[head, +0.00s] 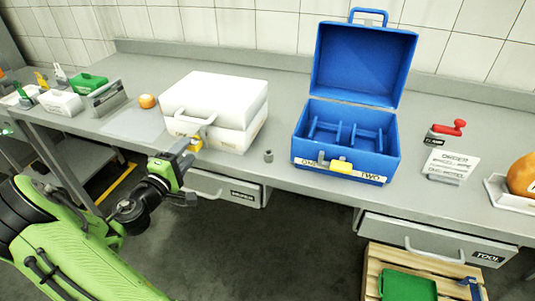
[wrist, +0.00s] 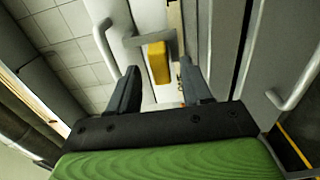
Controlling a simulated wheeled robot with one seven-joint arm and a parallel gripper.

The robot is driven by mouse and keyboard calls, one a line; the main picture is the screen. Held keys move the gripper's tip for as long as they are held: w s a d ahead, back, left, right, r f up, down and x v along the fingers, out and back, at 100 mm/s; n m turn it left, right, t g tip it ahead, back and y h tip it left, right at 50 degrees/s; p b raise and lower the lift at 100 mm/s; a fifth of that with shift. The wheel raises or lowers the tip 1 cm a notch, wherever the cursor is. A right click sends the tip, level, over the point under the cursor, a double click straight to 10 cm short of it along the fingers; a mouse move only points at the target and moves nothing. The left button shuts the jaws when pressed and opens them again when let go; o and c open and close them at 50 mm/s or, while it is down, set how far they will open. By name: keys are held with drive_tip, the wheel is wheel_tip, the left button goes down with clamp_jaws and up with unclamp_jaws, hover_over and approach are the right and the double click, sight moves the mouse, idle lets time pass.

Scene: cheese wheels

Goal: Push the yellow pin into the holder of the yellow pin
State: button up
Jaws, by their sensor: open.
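A yellow pin (wrist: 158,62) shows ahead of my gripper (wrist: 160,72) in the wrist view, at the front of the white case. A grey bracket, its holder (wrist: 168,36), lies against it; how far the pin sits in it I cannot tell. My gripper is open, with a finger on each side of the line to the pin and nothing clearly gripped. In the head view my gripper (head: 184,147) is at the white case's front left, and the yellow pin (head: 196,145) shows just by its tips. Another yellow piece (head: 341,166) is on the blue case's front.
The closed white case (head: 222,98) stands on the grey counter, its handle (head: 190,122) close to my gripper. The open blue case (head: 351,110) stands to the right. A small grey cylinder (head: 268,156) lies between them. Drawer handles (head: 206,188) jut out below the counter edge.

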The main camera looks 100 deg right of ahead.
drive_tip(key=shift+x, duration=1.2)
drive_tip(key=shift+a, duration=0.1)
clamp_jaws()
